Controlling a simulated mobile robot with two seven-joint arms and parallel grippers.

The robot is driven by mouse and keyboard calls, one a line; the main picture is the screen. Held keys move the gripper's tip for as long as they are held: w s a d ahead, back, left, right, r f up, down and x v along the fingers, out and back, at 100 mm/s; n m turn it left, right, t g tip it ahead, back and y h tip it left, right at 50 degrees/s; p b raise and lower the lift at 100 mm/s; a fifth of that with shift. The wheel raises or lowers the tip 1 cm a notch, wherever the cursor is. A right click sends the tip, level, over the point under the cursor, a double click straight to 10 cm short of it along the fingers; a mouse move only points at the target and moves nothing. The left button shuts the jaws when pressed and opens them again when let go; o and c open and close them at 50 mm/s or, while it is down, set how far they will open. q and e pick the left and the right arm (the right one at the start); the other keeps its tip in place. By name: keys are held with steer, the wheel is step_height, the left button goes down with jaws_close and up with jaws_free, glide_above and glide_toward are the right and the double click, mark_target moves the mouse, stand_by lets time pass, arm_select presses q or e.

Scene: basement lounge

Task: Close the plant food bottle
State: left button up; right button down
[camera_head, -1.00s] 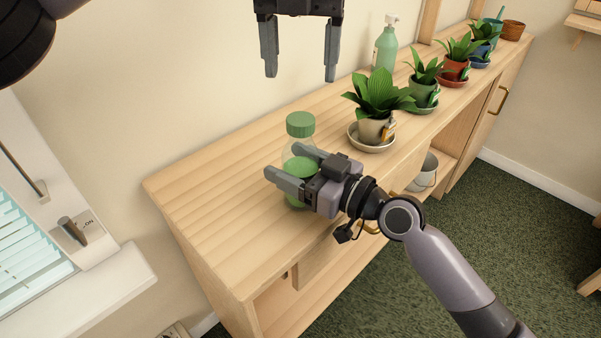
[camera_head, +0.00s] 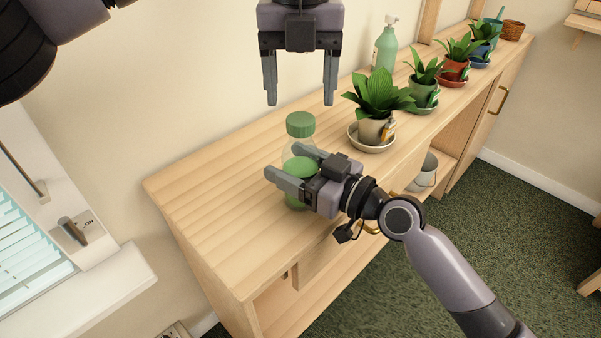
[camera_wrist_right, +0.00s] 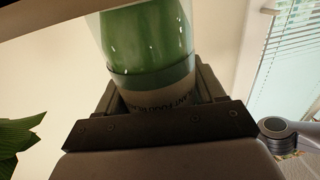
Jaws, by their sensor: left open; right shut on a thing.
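The plant food bottle (camera_head: 298,165) is clear with green content and stands upright on the wooden cabinet top. Its green cap (camera_head: 300,125) sits at the bottle's top; whether it is fully tightened I cannot tell. My right gripper (camera_head: 287,170) is shut on the bottle's body from the right. In the right wrist view the bottle (camera_wrist_right: 150,45) shows between the fingers, with part of a label. My left gripper (camera_head: 300,98) is open and empty, pointing down above the cap, apart from it in the picture.
A potted plant on a saucer (camera_head: 372,140) stands right of the bottle, with several more pots behind it. A green pump bottle (camera_head: 385,48) stands near the wall. The cabinet top (camera_head: 215,180) left of the bottle is clear. A window with blinds (camera_head: 30,240) is at the left.

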mark_target(301, 118)
arm_select(q)
steer(key=shift+f, duration=2.1)
steer(key=c, duration=1.1)
steer(key=shift+c, duration=0.2)
